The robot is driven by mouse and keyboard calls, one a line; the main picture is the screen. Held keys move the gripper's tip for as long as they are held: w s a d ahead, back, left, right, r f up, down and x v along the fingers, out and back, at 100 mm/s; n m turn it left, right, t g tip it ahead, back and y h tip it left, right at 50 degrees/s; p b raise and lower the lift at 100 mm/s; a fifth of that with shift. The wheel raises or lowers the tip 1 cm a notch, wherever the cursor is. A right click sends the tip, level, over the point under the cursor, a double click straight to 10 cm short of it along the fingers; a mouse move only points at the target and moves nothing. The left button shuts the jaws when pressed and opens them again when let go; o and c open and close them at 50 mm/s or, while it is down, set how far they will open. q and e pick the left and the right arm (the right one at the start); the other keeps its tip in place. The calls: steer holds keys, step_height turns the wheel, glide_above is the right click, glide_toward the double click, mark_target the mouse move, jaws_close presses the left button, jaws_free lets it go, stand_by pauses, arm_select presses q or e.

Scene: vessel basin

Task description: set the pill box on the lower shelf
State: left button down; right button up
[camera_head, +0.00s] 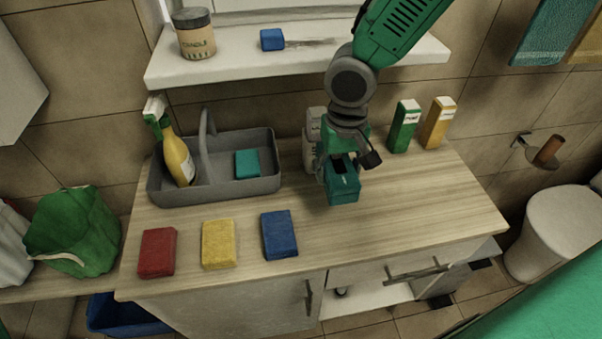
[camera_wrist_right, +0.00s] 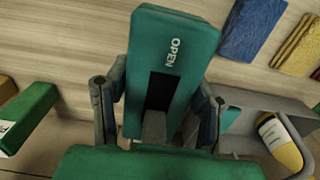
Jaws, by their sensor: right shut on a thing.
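The teal pill box (camera_head: 343,190) is held between the fingers of my right gripper (camera_head: 338,172), over the right half of the wooden counter. In the wrist view the pill box (camera_wrist_right: 172,65) stands out between both fingers of the right gripper (camera_wrist_right: 155,110), with "OPEN" lettered on it and a dark recess. I cannot tell if its underside touches the counter. A white wall shelf (camera_head: 240,68) runs above the counter behind the arm. It bears a jar (camera_head: 195,40) at its left and a blue block with a brush-like end (camera_head: 272,40). My left gripper is not in view.
A grey caddy (camera_head: 225,190) with a yellow spray bottle (camera_head: 178,158) stands left. Red (camera_head: 157,252), yellow (camera_head: 219,244) and blue (camera_head: 279,235) sponges lie in front. Green (camera_head: 404,126) and orange (camera_head: 438,123) cartons stand behind right. The counter's right front is clear.

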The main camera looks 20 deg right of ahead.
glide_above(331, 210)
step_height(331, 210, down, 5)
steer(key=shift+s+r, duration=0.15)
steer(key=shift+f, duration=2.25)
steer(key=shift+f+b, duration=0.15)
steer(key=shift+b, duration=0.2)
steer(key=o, duration=1.2)
